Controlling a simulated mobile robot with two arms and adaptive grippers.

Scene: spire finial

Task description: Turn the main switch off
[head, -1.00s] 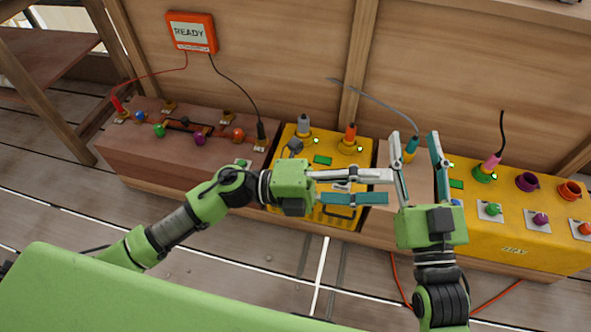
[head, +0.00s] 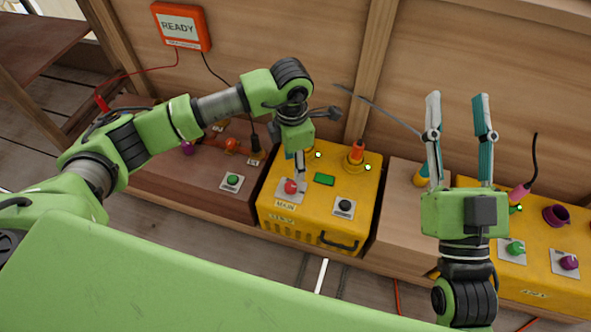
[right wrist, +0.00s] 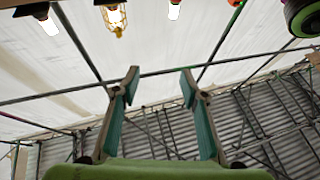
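The main switch is a red knob (head: 291,187) on a pale plate, above a label reading MAIN, on the front of the yellow box (head: 273,212) in the head view. My left gripper (head: 301,184) points down from above, its fingertips right beside the red knob. The fingers overlap in this view, so neither contact nor their opening can be told. My right gripper (head: 457,97) is raised with its fingers apart and nothing between them. In the right wrist view it is also open and empty (right wrist: 160,78), pointing toward the roof.
A black knob (head: 344,206) sits beside the red one, with a handle (head: 339,243) below. An orange plug (head: 356,153) stands on the box top. A brown box (head: 232,205) with a green button is left, another yellow box (head: 535,285) right. An orange screen (head: 181,27) reads READY.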

